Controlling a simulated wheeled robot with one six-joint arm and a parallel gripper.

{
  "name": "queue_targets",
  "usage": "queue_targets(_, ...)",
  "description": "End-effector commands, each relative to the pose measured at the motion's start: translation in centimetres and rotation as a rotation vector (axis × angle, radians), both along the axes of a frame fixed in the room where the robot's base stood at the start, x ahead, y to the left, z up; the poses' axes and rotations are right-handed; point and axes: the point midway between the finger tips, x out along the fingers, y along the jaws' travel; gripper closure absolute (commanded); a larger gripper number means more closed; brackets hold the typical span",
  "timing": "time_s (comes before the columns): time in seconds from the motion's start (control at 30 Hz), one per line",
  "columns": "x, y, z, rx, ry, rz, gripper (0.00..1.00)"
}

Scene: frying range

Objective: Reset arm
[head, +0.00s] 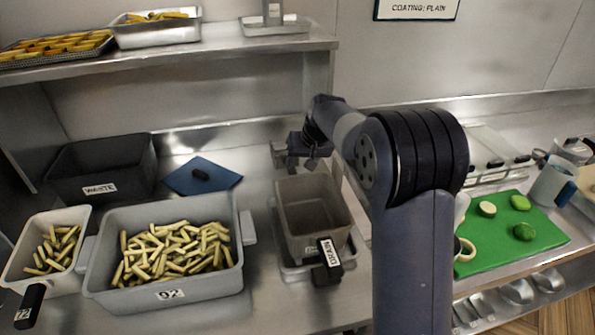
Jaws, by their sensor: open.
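My arm rises at the centre right of the head view and bends over toward the back of the counter. My gripper (290,152) is at the arm's far end, above the counter behind the drain container. It points to the left and looks empty. Its fingers are small and partly dark in the picture. The arm's large joint hides part of the counter behind it.
A clear drain container (312,222) stands below my gripper. A grey tub (168,293) of fries, a smaller white tub (22,262) and a dark waste bin (75,166) are left. A green board (510,252) with cut vegetables lies right. A shelf (240,50) overhangs the back left.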

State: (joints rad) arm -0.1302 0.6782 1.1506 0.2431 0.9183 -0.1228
Motion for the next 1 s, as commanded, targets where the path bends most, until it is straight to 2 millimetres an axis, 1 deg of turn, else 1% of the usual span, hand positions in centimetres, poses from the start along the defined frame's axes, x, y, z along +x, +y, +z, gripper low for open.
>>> queue_targets(0.03, -0.2, -0.2, 0.6, 0.0, -0.002, 0.0, 0.52)
queue_targets(0.1, -0.4, -0.3, 1.1, 0.001, -0.001, -0.001, 0.52)
queue_targets(0.2, -0.6, -0.4, 1.5, 0.0, 0.0, 0.0, 0.52)
queue_targets(0.57, -0.6, -0.4, 1.4, 0.0, 0.001, 0.0, 0.52)
queue_targets(0.67, -0.3, -0.2, 0.7, 0.0, 0.002, 0.0, 0.52)
queue_targets(0.77, 0.2, 0.2, -0.5, -0.001, 0.004, 0.002, 0.52)
queue_targets(1.0, 1.8, 1.2, -4.5, -0.001, 0.004, 0.002, 0.52)
